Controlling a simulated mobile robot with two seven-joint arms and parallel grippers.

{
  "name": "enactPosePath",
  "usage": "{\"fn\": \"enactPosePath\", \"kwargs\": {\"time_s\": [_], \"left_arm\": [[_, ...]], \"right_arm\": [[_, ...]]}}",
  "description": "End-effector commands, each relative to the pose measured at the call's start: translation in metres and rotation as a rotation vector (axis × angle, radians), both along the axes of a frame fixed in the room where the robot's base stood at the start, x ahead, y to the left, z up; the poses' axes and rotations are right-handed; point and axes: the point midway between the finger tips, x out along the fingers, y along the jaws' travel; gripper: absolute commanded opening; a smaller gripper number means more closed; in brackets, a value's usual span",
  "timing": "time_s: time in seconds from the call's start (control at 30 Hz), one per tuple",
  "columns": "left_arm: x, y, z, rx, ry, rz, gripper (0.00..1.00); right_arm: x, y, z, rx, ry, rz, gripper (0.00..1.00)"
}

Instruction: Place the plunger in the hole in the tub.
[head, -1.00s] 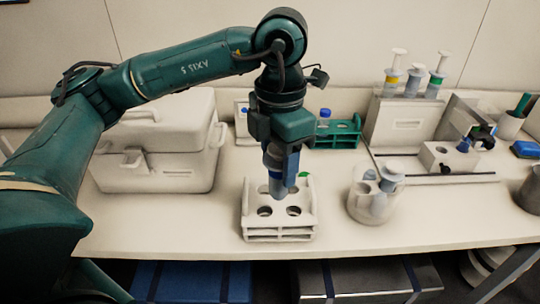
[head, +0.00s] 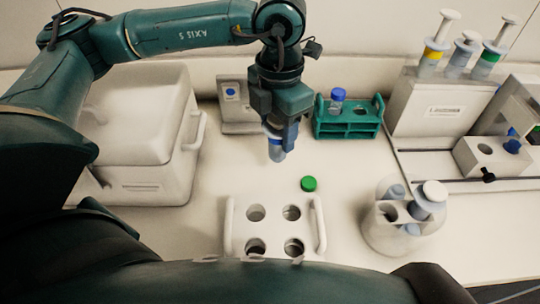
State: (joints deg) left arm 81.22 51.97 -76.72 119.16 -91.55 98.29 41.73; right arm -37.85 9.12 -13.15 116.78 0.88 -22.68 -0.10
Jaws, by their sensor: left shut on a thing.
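My left gripper (head: 278,128) points down and is shut on a clear tube with a blue cap (head: 277,152). It holds the tube upright, beyond the white rack. The round white tub (head: 375,236) stands at the right front with holes in its top. A plunger with a wide white head (head: 434,191) leans upright in the tub. Other pale blue tube tops show in the tub beside it. Whether the plunger is fully seated in a hole, I cannot tell. My right gripper is not in view.
The white rack (head: 275,229) has several empty holes. A green cap (head: 309,184) lies behind it. A green rack (head: 347,128) holds a blue-capped tube. White boxes stand left and right; syringes (head: 465,48) stand at the back right. Bench is clear between rack and tub.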

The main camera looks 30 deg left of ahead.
Motion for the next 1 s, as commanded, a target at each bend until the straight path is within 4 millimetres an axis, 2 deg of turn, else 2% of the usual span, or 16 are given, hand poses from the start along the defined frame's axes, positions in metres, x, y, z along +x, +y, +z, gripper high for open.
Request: {"fn": "enactPosePath", "kwargs": {"time_s": [0.13,0.33,0.6,0.97,1.0], "left_arm": [[-0.001,0.001,-0.027,0.002,0.004,0.000,0.27],[0.000,0.000,-0.044,0.001,0.002,0.000,0.27],[0.000,0.000,-0.077,0.001,0.002,0.000,0.27],[0.000,0.000,-0.084,0.000,0.000,0.000,0.27],[0.000,0.000,-0.083,0.001,0.000,0.000,0.50]], "right_arm": [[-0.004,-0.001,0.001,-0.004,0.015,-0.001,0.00],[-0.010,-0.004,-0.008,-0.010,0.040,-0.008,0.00],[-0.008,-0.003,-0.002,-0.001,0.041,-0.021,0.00],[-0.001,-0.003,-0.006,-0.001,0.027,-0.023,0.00],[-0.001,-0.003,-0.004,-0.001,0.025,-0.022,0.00]]}}
